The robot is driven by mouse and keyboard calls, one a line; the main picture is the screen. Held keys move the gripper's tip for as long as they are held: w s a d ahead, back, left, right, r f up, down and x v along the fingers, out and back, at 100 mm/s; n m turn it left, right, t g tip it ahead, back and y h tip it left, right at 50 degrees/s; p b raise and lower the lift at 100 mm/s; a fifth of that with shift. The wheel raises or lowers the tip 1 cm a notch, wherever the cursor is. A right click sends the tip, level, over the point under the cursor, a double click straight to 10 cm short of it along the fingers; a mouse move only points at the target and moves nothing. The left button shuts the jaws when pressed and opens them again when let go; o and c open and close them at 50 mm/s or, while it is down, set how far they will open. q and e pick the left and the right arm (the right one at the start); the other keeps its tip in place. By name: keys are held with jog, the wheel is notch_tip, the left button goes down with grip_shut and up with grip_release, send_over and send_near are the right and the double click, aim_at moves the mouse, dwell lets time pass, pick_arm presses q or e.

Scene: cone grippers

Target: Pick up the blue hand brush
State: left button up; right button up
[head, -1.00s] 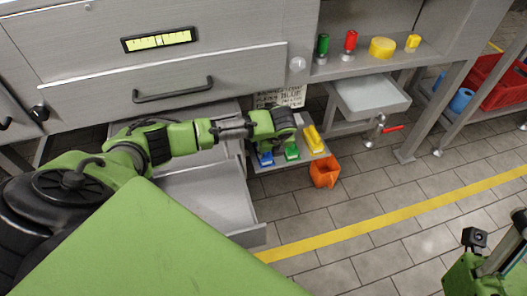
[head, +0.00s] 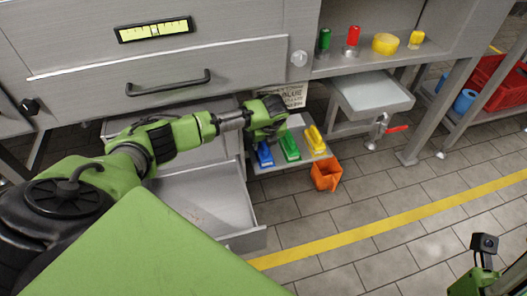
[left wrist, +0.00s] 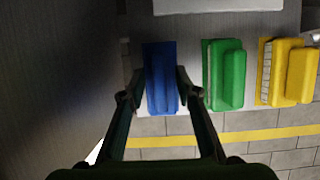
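The blue hand brush (head: 264,154) lies on a small grey shelf, at the left end of a row with a green brush (head: 290,147) and a yellow brush (head: 315,139). My left gripper (head: 262,125) is just above and behind the blue brush in the head view. In the left wrist view, the blue brush (left wrist: 161,78) lies between the two spread fingers of my left gripper (left wrist: 160,85), one along each side. I cannot tell whether the fingertips touch it. My right gripper's fingers do not show; only part of my right arm is at the lower right.
An orange bin (head: 326,174) hangs at the shelf's front right. An open grey drawer (head: 205,200) is to the left, under my left arm. A sign (head: 290,95) stands behind the brushes. The tiled floor in front, with a yellow line (head: 400,220), is clear.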

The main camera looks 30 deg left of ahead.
pick_arm(q)
jog(key=c, duration=0.5)
grip_shut()
jog(key=shift+r, duration=0.1)
